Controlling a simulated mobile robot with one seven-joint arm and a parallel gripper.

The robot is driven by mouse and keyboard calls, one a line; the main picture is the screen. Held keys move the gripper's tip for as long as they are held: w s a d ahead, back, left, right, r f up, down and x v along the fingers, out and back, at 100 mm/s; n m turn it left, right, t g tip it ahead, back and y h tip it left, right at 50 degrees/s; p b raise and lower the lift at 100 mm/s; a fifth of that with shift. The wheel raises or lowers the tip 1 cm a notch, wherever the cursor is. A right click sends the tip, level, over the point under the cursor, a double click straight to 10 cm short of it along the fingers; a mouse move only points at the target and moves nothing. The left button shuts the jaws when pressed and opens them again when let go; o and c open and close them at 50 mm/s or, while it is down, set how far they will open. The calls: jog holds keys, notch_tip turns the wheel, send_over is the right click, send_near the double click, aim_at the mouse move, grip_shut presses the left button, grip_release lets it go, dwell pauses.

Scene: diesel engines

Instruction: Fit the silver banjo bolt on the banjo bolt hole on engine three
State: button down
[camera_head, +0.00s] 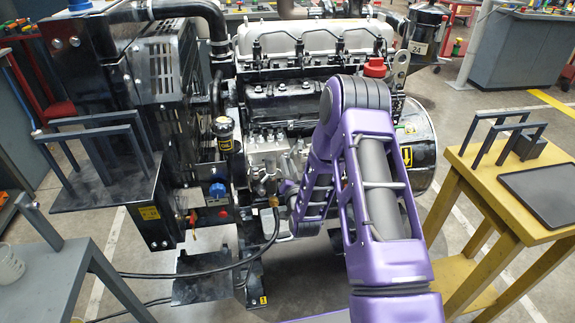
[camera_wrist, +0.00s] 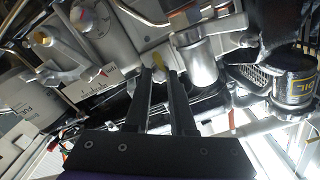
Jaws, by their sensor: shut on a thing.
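The engine (camera_head: 285,100) stands in the middle of the head view, with a pale top cover and black and grey sides. My purple arm reaches down to its near side, and my gripper is hidden there behind the arm. In the wrist view my gripper (camera_wrist: 161,75) has two black fingers pointing up into the engine, close to grey metal parts. The fingers are shut on a small, partly hidden piece, taken as the silver banjo bolt (camera_wrist: 158,73); a yellowish spot shows by the tips. The banjo bolt hole cannot be made out.
A silver cylinder (camera_wrist: 196,62) is close to the right of the fingertips. A black oil canister (camera_wrist: 293,88) is farther right. A yellow table (camera_head: 470,170) with a dark tray stands at right, and a grey table (camera_head: 60,265) at left. Black cables cross the floor.

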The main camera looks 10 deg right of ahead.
jog(key=m, duration=0.4)
jog(key=shift+w+d+m, duration=0.1)
jog(key=shift+m, duration=0.2)
jog(key=c, duration=1.2)
grip_release()
jog(key=shift+m, duration=0.5)
jog(key=o, duration=0.5)
jog(key=shift+c, duration=0.3)
jog(key=s, duration=0.7)
